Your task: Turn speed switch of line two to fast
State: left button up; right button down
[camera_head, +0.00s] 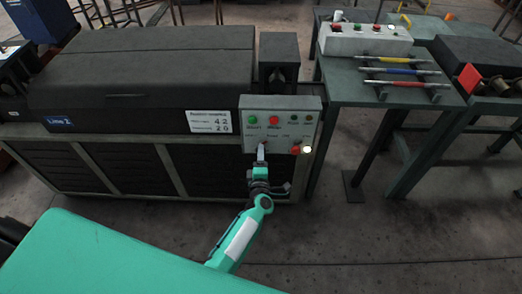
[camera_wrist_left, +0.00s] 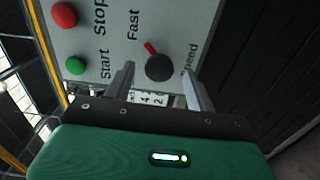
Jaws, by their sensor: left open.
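The line two control panel (camera_head: 281,106) stands at the front right of the dark machine marked Line 2. In the left wrist view, the speed switch (camera_wrist_left: 158,68) is a round black knob with a red pointer. The pointer aims up and slightly left, roughly toward the word Fast (camera_wrist_left: 133,25). My left gripper (camera_wrist_left: 160,71) is open, with one finger on each side of the knob; I cannot tell whether they touch it. In the head view my left gripper (camera_head: 261,152) is at the panel's lower left and hides the knob. My right gripper is not in view.
On the panel are a green start button (camera_wrist_left: 76,66) and a red stop button (camera_wrist_left: 64,15), near the left gripper. A red knob (camera_head: 296,150) and a lit lamp (camera_head: 307,150) are at the panel's lower right. A green table (camera_head: 345,92) stands to the right.

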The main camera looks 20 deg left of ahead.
pick_arm(q)
jog(key=p+v, duration=0.1)
jog(key=v, duration=0.9)
jog(key=shift+s+p, duration=0.25)
jog(key=shift+p, duration=0.15)
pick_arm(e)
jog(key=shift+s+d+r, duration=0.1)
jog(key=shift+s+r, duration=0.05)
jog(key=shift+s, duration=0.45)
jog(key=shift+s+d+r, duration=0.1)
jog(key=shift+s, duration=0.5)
